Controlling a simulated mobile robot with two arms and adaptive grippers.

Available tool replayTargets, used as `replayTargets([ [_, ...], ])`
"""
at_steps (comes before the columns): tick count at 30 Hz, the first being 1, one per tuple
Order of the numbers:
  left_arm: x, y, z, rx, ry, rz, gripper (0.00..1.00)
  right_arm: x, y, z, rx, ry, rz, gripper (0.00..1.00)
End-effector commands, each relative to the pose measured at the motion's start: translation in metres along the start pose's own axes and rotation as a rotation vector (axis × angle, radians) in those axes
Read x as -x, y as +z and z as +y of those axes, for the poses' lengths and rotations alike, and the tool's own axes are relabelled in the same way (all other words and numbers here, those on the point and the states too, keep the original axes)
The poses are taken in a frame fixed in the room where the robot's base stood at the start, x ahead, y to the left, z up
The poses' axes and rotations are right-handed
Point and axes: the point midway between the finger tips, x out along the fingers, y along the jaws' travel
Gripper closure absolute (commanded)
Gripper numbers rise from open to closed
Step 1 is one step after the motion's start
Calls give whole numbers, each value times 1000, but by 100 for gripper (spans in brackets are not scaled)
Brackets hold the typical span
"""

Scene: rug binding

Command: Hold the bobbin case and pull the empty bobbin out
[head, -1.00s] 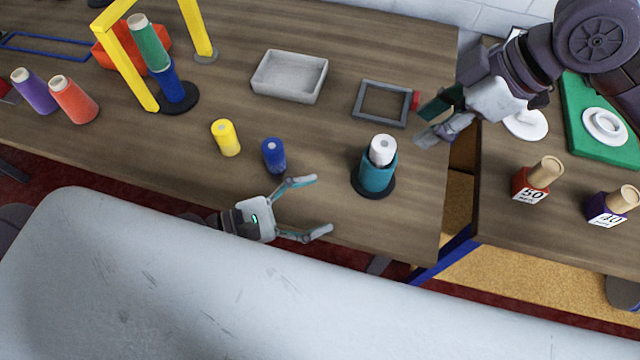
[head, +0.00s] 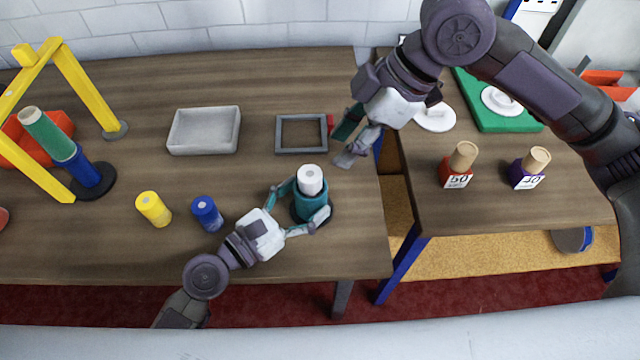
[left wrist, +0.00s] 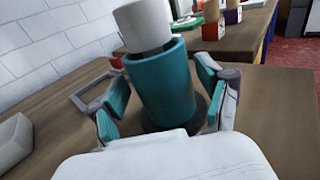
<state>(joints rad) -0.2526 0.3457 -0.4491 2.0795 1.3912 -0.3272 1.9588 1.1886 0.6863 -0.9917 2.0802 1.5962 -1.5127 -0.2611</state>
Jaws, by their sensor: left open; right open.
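The teal bobbin case (head: 310,208) stands upright on a dark round base near the table's front right corner. It also shows in the left wrist view (left wrist: 163,85). The white empty bobbin (head: 310,178) sits in its top and sticks up out of it; the left wrist view shows it too (left wrist: 143,25). My left gripper (head: 302,206) is open, with one finger on each side of the case. In the left wrist view a gap shows between the case and the right finger. My right gripper (head: 345,146) is open and empty, above and to the right of the case.
A yellow spool (head: 153,209) and a blue spool (head: 207,214) stand left of the case. A grey tray (head: 204,148) and a dark square frame (head: 302,149) lie behind. A yellow stand (head: 85,85) is at the left. A second table with labelled spools (head: 457,172) stands right, past a gap.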

Motion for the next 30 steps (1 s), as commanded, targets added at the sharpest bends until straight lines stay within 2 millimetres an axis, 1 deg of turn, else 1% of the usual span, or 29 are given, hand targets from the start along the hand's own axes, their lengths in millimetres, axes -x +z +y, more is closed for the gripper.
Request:
replayTargets([
  [1,-10,2,0,1,1,-5,23,0,0,0,0,0,0,58],
  [3,-20,1,0,1,0,-2,23,0,0,0,0,0,0,58],
  [9,-38,0,0,1,0,0,23,0,0,0,0,0,0,58],
  [19,-41,0,0,1,-1,2,23,0,0,0,0,0,0,58],
  [20,-41,0,0,1,-1,2,24,0,0,0,0,0,0,58],
  [30,-41,0,0,1,-1,2,81,0,0,0,0,0,0,58],
])
